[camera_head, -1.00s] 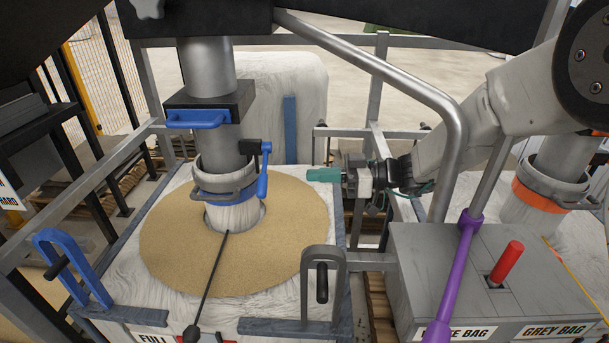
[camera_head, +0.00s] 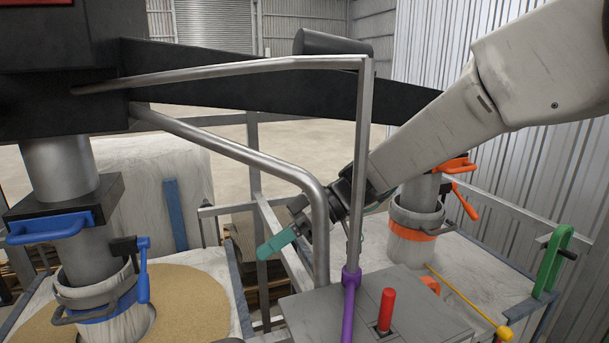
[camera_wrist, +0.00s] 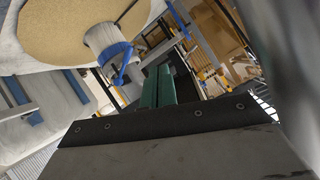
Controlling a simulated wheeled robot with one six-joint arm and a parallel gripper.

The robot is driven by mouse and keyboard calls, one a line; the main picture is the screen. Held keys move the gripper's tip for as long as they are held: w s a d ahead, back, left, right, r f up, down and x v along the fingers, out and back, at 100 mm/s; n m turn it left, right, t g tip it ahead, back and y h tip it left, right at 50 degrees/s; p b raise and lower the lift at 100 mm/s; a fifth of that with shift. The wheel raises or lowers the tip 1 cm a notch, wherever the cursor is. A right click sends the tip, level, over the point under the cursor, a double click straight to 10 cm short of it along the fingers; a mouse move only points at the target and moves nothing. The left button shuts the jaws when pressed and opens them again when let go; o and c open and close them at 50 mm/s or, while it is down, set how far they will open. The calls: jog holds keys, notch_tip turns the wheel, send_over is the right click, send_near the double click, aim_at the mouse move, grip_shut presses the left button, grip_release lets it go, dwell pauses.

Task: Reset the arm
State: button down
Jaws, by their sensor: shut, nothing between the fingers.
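My gripper (camera_head: 276,243) has teal fingers and is shut and empty. In the head view it hangs in the air right of the blue-fitted spout, pointing down and left. My arm comes in from the upper right, and a grey metal post passes in front of it near the wrist. In the wrist view the teal fingers (camera_wrist: 158,88) lie together, with the blue clamp ring (camera_wrist: 118,60) and the sand-coloured disc (camera_wrist: 75,28) beyond them at the upper left.
Bent grey rails (camera_head: 318,215) stand close to my gripper. A grey box (camera_head: 425,318) with a red lever (camera_head: 386,308) and a purple rod (camera_head: 348,305) is below. The orange-fitted spout (camera_head: 412,225) stands right, the blue-handled spout (camera_head: 70,180) left. A green handle (camera_head: 552,258) is far right.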

jog(key=s+d+r+m+t+h, duration=0.1)
jog(key=s+d+m+t+h, duration=0.1)
jog(key=d, duration=0.6)
jog(key=s+d+r+m+t+h, duration=0.1)
jog(key=s+d+m+t+h, duration=0.1)
jog(key=d, duration=0.6)
jog(key=s+d+r+m+t+h, duration=0.1)
jog(key=s+d+m+t+h, duration=0.1)
jog(key=s+d+m, duration=0.3)
jog(key=shift+s+d+r+m+t+h, duration=0.15)
jog(key=shift+s+d+h, duration=0.15)
jog(key=shift+d, duration=0.2)
jog(key=shift+s+d+f+m+t+h, duration=0.1)
jog(key=shift+s+d+h, duration=0.15)
jog(key=shift+d, duration=0.25)
jog(key=shift+s+d+r+m+t+h, duration=0.15)
jog(key=shift+s+d+h, duration=0.15)
jog(key=shift+d, duration=0.2)
jog(key=s+d+f+m+g+h, duration=0.1)
jog(key=s+d+f+m+h, duration=0.2)
jog(key=s+d+m, duration=0.4)
jog(key=s+d+f, duration=0.1)
jog(key=s, duration=0.1)
jog(key=shift+s+d+m+h, duration=0.3)
jog(key=shift+s+d+h, duration=0.05)
jog(key=shift+f, duration=0.1)
